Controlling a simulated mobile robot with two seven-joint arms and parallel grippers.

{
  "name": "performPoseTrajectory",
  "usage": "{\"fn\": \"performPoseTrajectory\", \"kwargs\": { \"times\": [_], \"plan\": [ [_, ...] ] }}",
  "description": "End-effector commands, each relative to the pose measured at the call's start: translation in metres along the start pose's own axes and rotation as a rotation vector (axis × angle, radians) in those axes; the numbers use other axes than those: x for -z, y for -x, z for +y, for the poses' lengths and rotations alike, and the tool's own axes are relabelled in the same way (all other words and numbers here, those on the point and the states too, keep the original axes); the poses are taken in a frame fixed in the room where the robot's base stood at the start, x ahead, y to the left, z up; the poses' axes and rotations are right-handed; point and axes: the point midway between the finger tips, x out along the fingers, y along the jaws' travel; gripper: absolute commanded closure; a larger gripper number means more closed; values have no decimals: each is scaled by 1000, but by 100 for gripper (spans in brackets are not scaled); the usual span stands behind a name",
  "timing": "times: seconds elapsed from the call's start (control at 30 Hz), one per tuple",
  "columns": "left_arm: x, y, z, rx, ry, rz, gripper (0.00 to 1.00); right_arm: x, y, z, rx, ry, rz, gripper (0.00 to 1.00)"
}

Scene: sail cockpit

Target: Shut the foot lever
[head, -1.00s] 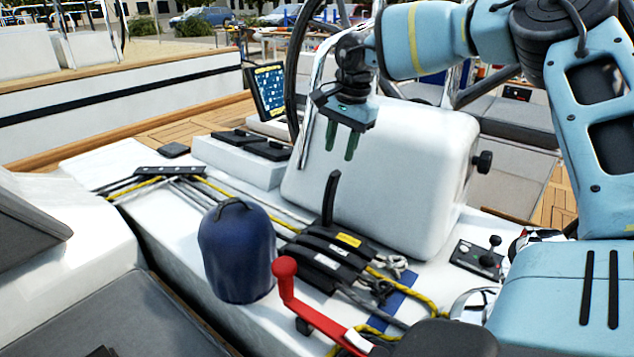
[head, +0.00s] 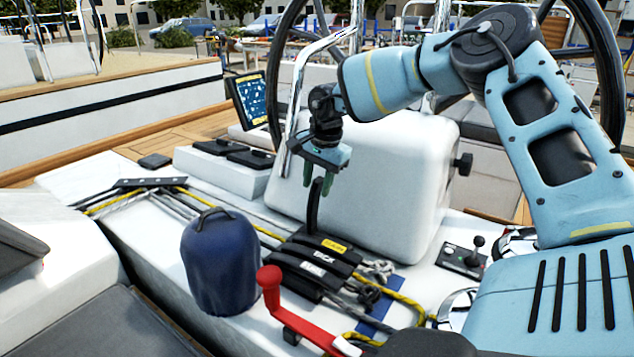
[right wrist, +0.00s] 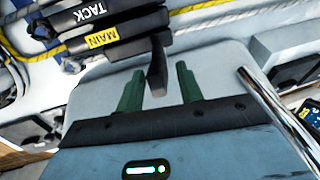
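A black lever (head: 313,208) stands raised, nearly upright, at the far side of the rope clutch bank (head: 306,262). It also shows in the right wrist view (right wrist: 157,68), beside the clutch with the yellow MAIN label (right wrist: 102,39); a white TACK label is beyond that. I cannot read a label on the raised lever's own clutch. The other clutch levers lie flat. My right gripper (head: 317,183) points down at the raised lever's top. In the right wrist view its green fingers (right wrist: 158,80) are apart, with the lever's tip appearing between them; contact cannot be told. My left gripper is not in view.
A blue covered winch (head: 222,262) stands left of the clutches. A red-handled winch handle (head: 271,290) is in front. A white moulded box (head: 390,170) is close behind the lever. Yellow and grey ropes run along the white deck. A small control lever (head: 475,252) is at right.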

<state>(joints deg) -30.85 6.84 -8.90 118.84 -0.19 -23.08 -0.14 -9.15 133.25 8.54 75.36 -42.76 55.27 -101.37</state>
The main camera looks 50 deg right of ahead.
Motion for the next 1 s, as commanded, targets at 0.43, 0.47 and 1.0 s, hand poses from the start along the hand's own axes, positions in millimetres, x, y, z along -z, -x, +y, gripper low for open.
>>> {"fn": "performPoseTrajectory", "kwargs": {
  "times": [0.43,0.47,1.0],
  "plan": [
    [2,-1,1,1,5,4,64,0,-2,0,0,0,0,83],
    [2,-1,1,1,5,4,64,0,-2,0,0,0,0,87],
    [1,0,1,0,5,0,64,0,-1,2,15,-1,-1,100]
  ]
}}
